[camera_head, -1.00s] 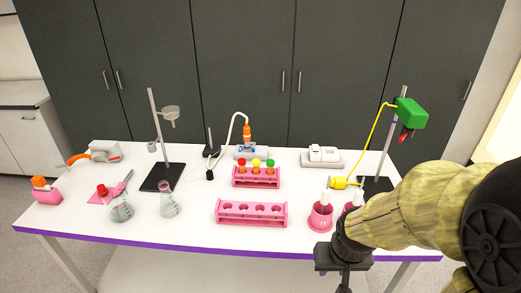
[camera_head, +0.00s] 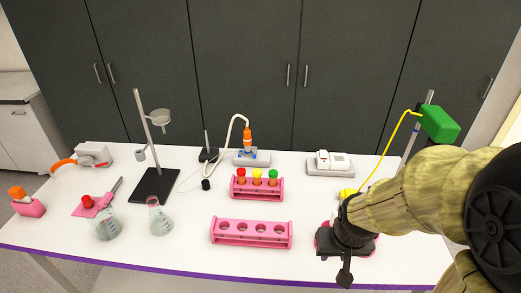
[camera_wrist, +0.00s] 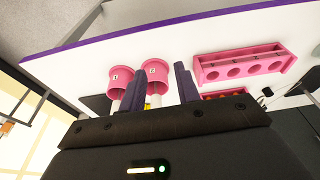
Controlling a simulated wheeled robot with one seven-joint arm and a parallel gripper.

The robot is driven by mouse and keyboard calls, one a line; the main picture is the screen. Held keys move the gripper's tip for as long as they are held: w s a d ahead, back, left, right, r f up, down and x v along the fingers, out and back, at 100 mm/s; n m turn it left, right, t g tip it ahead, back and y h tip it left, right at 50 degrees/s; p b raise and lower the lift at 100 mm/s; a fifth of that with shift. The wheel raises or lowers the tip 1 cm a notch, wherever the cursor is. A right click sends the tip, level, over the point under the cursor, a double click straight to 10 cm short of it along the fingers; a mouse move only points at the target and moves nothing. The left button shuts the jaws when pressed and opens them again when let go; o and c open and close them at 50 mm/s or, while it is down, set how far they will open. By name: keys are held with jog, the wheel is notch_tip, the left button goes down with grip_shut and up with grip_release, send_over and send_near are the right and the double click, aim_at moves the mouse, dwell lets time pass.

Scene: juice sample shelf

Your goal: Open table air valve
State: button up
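No part is clearly marked as the table air valve. A yellow fitting (camera_head: 347,192) with a yellow hose stands at the table's right, partly behind my arm. The hose rises to a green box (camera_head: 438,122) on a stand. A white block with a red-orange curved piece (camera_head: 90,159) stands at the far left. My gripper (camera_head: 345,268) is above the right front of the table, in front of two pink cups. In the wrist view my gripper (camera_wrist: 158,80) has its two dark fingers apart, with nothing seen held between them. The cups (camera_wrist: 122,78) show beyond the fingers.
The white table (camera_head: 110,262) holds an empty pink rack (camera_head: 250,241), a rack with capped tubes (camera_head: 257,195), flasks (camera_head: 159,220) and a ring stand (camera_head: 153,187). A white device (camera_head: 333,163) sits at the back. Table space between the rack and flasks is clear.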

jog(key=shift+w, duration=0.25)
